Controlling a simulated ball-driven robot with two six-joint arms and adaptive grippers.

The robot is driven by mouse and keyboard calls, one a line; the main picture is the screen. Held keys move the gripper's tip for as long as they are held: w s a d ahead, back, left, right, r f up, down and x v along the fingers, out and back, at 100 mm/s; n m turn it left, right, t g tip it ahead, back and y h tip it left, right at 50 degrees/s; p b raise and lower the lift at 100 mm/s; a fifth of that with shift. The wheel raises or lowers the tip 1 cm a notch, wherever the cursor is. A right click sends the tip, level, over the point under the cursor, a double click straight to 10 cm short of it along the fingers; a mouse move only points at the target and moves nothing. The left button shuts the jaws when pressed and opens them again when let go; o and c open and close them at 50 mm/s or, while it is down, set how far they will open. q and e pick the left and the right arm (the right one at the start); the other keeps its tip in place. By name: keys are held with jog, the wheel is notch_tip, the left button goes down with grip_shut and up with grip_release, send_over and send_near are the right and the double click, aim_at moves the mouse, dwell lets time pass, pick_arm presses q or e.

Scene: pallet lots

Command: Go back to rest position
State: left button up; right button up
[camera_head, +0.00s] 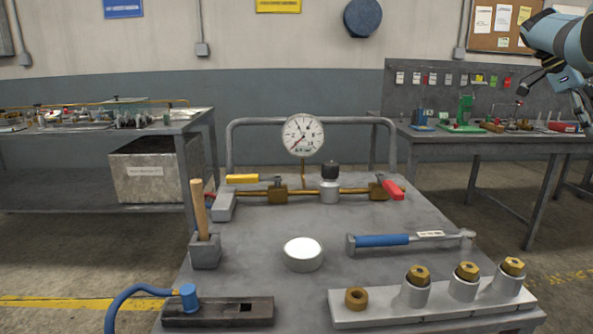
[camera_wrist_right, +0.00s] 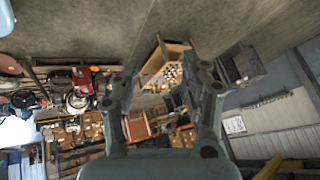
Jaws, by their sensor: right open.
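My right gripper (camera_wrist_right: 163,72) is open and empty in the right wrist view, with its two fingers spread apart. In the head view my right arm comes in at the upper right edge, and part of the gripper (camera_head: 578,95) shows there, raised in front of the right-hand bench and well clear of the grey worktable (camera_head: 265,220). The frame edge cuts it off. My left arm and left gripper are not in view.
On the worktable are a gauge (camera_head: 303,135) with brass piping, a blue-handled wrench (camera_head: 385,240), a white disc (camera_head: 303,252), a wooden handle (camera_head: 199,210) in a holder, a blue hose (camera_head: 130,293) and brass fittings (camera_head: 467,271). Benches stand left (camera_head: 195,122) and right (camera_head: 440,135).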

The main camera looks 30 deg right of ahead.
jog(key=s+d+f+n+t+h, duration=0.1)
jog(key=s+d+f+n+h, duration=0.3)
jog(key=f+n, duration=0.75)
jog(key=s+d+f+n+t+h, duration=0.15)
jog(key=d+f+n+h, duration=0.35)
jog(key=f+n, duration=0.6)
jog(key=s+a+f+n+t+y, duration=0.2)
jog(key=s+f+n+t, duration=0.4)
jog(key=s+f+n, duration=1.05)
jog(key=s+a+f+m+g+y, duration=0.1)
jog(key=s+a+f+y, duration=0.15)
jog(key=a+f, duration=0.9)
jog(key=s+a+f+y, duration=0.25)
jog(key=a+f, duration=0.65)
jog(key=a, duration=0.6)
jog(key=s+a+f+y, duration=0.1)
jog(key=a+f, duration=0.2)
jog(key=a, duration=0.8)
jog(key=s+a+f+m+y, duration=0.1)
jog(key=a+f+y, duration=0.1)
jog(key=a, duration=0.8)
jog(key=s+a+f+y, duration=0.1)
jog(key=a+f, duration=0.3)
jog(key=a, duration=0.7)
jog(key=shift+s+a+m+g, duration=0.2)
jog(key=shift+a+m+g, duration=0.15)
jog(key=shift+m, duration=0.05)
